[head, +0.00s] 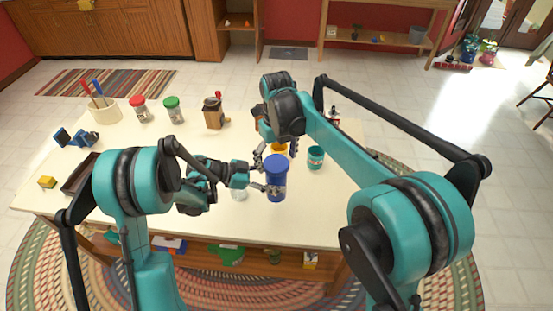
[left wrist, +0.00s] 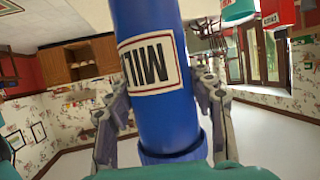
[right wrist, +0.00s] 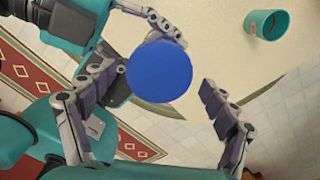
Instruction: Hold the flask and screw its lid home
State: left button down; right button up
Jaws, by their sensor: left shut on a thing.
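The blue flask (head: 276,187) with a white label stands upright near the table's front edge; I cannot tell whether it touches the table. Its label also shows upside down in the left wrist view (left wrist: 152,65). A blue lid (head: 276,162) sits on top of it, seen from above as a round disc in the right wrist view (right wrist: 159,70); how tightly it sits cannot be told. My left gripper (head: 266,186) is shut on the flask's side, below the lid. My right gripper (right wrist: 160,80) is open, with its fingers spread on either side of the lid, apart from it.
A teal cup (head: 316,158) stands just right of the flask. A wooden grinder-like object (head: 214,114), green (head: 173,110) and red-lidded (head: 141,109) jars and a utensil crock (head: 104,110) stand farther back. A dark tray (head: 79,174) lies at the left.

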jog(key=shift+r, duration=2.25)
jog(key=shift+c, duration=0.4)
